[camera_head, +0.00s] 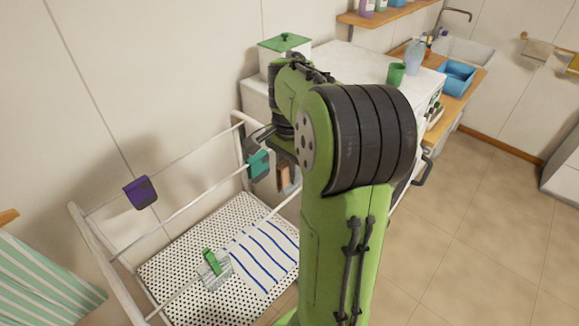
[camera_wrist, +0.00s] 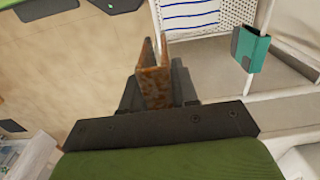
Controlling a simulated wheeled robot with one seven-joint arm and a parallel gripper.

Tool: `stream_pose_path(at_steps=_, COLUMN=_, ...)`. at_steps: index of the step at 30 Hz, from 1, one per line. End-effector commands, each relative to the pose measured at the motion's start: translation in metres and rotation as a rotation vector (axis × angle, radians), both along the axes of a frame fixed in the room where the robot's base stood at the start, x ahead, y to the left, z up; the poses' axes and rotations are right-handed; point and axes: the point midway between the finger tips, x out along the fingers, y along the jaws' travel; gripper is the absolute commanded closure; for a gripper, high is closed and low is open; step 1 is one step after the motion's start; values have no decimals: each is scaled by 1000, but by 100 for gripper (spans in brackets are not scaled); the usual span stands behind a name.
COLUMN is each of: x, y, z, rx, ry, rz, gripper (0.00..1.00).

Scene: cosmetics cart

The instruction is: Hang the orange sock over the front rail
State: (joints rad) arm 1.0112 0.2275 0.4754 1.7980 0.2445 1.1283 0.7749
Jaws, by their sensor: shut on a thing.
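The orange sock (camera_wrist: 153,88) looks like a folded, mottled orange-brown piece. My gripper (camera_wrist: 158,82) is shut on it and holds it up in the wrist view. In the head view a small brown-orange part of the sock (camera_head: 283,176) shows beside my arm, just right of the teal sock; the gripper is mostly hidden there behind my arm. The front rail (camera_head: 180,292) of the white drying rack runs from the lower left up toward my arm.
A teal sock (camera_head: 259,165) hangs on the middle rail, close to the held sock; it also shows in the wrist view (camera_wrist: 250,48). A purple sock (camera_head: 140,192) hangs on the back rail. A dotted mat (camera_head: 165,268) lies below. A white cabinet top (camera_head: 350,65) stands behind.

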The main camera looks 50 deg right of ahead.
Motion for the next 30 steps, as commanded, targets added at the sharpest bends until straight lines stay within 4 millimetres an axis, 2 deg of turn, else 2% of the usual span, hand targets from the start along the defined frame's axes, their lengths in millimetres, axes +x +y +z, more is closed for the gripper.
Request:
stream_pose_path(at_steps=1, x=0, y=0, z=-7, rx=0, ry=0, rz=1, gripper=100)
stream_pose_path(at_steps=30, x=0, y=0, z=-74, rx=0, ry=1, rz=0, gripper=100)
